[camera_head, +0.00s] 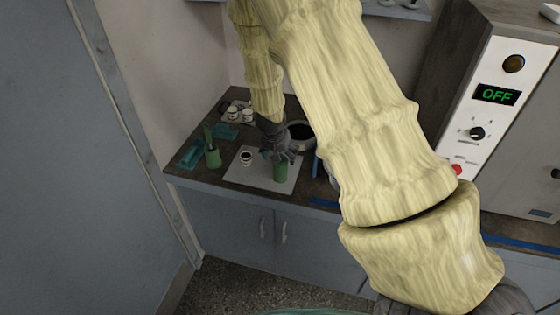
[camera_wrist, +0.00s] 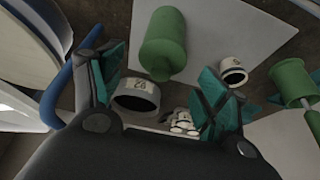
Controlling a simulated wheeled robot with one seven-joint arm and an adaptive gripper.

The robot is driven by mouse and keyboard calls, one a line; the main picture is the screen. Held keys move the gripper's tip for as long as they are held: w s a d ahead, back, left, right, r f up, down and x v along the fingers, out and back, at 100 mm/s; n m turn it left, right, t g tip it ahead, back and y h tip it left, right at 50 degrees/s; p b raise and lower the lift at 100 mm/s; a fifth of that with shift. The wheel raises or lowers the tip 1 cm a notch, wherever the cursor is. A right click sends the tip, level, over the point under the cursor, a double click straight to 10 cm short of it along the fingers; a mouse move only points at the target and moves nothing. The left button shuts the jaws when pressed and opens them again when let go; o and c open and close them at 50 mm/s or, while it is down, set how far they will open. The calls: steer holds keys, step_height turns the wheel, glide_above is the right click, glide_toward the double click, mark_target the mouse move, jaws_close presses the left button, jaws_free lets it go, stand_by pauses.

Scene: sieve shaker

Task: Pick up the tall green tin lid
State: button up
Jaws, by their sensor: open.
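A tall green tin (camera_head: 280,173) stands on a pale mat (camera_head: 235,172) on the counter. In the wrist view the tin (camera_wrist: 165,38) shows a smooth green body with a narrower green knob at its near end. I cannot make out a seam between lid and body. My gripper (camera_head: 276,153) is just above and behind the tin in the head view, pointing down. In the wrist view its teal-padded fingers (camera_wrist: 160,88) are spread wide, with nothing held between them. The tin appears beyond the fingertips, apart from them.
A second green container (camera_head: 212,158) with an upright piece stands left of the mat. A white cup (camera_head: 246,158) stands on the mat. A dark-filled round pan (camera_head: 300,134) is behind right. Small white cups (camera_head: 233,112) sit at the back. A shaker cabinet reading OFF (camera_head: 495,95) stands right.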

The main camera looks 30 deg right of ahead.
steer(key=shift+x, duration=1.05)
steer(key=shift+c, duration=0.4)
steer(key=c, duration=0.8)
